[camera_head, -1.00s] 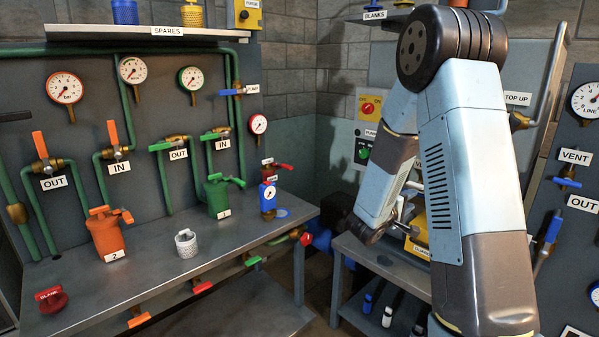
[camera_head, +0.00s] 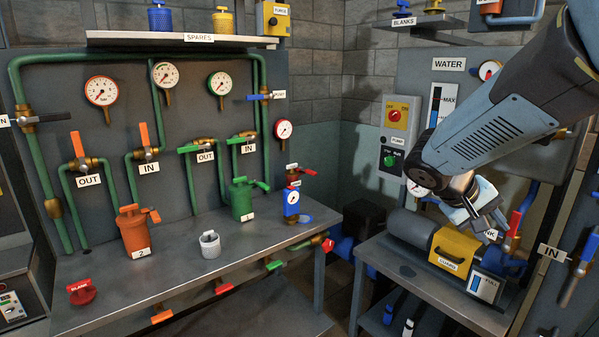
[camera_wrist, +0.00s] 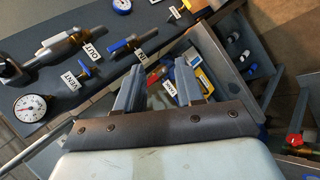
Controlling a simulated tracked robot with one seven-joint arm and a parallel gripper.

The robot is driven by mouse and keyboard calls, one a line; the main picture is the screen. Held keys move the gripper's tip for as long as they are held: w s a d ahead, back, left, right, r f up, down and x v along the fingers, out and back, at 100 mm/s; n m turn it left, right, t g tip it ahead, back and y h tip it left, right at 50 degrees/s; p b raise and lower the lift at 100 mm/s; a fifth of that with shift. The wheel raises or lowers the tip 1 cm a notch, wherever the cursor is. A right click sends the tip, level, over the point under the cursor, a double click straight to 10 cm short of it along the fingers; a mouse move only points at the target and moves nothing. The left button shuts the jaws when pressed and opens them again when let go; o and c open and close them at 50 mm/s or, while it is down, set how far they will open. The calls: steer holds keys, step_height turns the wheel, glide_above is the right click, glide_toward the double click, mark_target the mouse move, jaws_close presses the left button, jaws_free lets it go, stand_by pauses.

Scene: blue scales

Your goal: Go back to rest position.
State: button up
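My arm reaches in from the upper right of the head view. My gripper (camera_head: 480,222) hangs in the air over the right-hand bench (camera_head: 385,258), near the yellow box (camera_head: 455,248). In the wrist view the two grey fingers of my gripper (camera_wrist: 158,88) stand well apart, with nothing held between them. Behind them that view shows a blue-grey panel with gauges and valves, and a bench with small items, at a steep tilt.
The left bench (camera_head: 190,277) holds an orange canister (camera_head: 134,232), a green canister (camera_head: 241,200), a grey cup (camera_head: 209,244), a red blank (camera_head: 81,291) and a blue gauge unit (camera_head: 291,203). Piping and valves line the right wall, close to my arm.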

steer(key=s+a+r+t+y, duration=0.2)
steer(key=s+a+y, duration=0.2)
steer(key=a, duration=0.3)
steer(key=s+a+r+t+y, duration=0.2)
steer(key=s+a+t+y, duration=0.1)
steer(key=a, duration=0.4)
steer(key=shift+s+r+y, duration=0.4)
steer(key=shift+s+y, duration=0.35)
steer(key=shift+y, duration=0.35)
